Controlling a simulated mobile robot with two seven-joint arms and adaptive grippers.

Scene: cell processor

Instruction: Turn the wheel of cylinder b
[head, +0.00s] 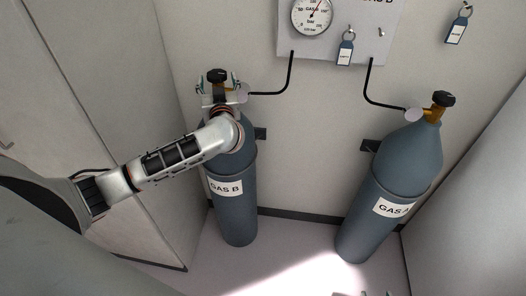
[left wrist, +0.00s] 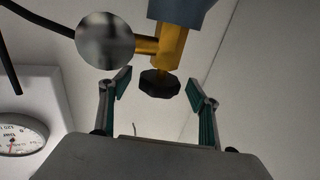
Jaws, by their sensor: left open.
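Cylinder b (head: 235,215) is the left blue-grey gas bottle, labelled GAS B, standing upright by the wall. Its black wheel (head: 217,75) sits on top of the valve. In the left wrist view the wheel (left wrist: 159,84) is a dark knob on a yellow valve stem (left wrist: 172,45). My left gripper (head: 220,86) is at the valve top, its fingers open on either side of the wheel. In the left wrist view the gripper (left wrist: 158,88) shows gaps between both green-padded fingers and the wheel. My right gripper is not seen.
A second cylinder (head: 385,220), labelled GAS A, stands to the right with its own black wheel (head: 443,98). Black hoses run from both valves to a wall panel (head: 345,18) with a gauge (head: 312,14) and a tag (head: 345,48). A tall cabinet (head: 95,130) is at left.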

